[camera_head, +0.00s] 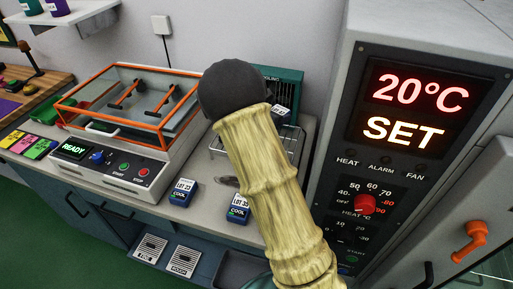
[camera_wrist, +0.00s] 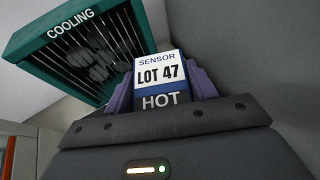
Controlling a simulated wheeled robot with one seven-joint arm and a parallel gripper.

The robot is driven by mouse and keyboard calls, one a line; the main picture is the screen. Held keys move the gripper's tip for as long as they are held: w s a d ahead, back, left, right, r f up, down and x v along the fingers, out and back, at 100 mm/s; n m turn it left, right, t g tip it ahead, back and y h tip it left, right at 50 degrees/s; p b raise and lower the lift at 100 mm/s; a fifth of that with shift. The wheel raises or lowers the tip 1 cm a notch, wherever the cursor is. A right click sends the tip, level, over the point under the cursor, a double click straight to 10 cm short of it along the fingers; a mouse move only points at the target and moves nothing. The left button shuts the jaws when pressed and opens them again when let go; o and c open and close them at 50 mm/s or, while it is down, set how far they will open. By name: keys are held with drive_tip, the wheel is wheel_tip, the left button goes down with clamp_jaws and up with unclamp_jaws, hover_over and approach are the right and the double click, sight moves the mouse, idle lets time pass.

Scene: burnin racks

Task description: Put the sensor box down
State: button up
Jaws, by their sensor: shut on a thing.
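The sensor box (camera_wrist: 160,72), labelled SENSOR LOT 47 with a dark HOT band, is between the purple fingers of my gripper (camera_wrist: 161,92) in the wrist view. My gripper is shut on it. The teal COOLING unit (camera_wrist: 80,48) is up and left behind the box in that view. In the head view my arm hides most of the gripper; a small white label (camera_head: 281,111) shows right of the arm's dark end, before the COOLING unit (camera_head: 290,80). A wire rack (camera_head: 291,145) stands below it, partly hidden by my arm. Whether the box touches the rack cannot be told.
Two blue COOL boxes, one (camera_head: 184,192) left of the other (camera_head: 239,209), stand on the counter's front (camera_head: 205,222). An orange-framed chamber (camera_head: 130,105) with a READY panel is at left. A tall cabinet reading 20°C SET (camera_head: 417,105) blocks the right side.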

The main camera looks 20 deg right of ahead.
drive_tip(key=shift+w+d+r, duration=0.15)
drive_tip(key=shift+d+r, duration=0.1)
drive_tip(key=shift+d, duration=0.2)
drive_tip(key=shift+f, duration=3.15)
drive_tip(key=shift+f, duration=1.9)
drive_tip(key=o, duration=1.1)
drive_tip(key=shift+f, duration=0.1)
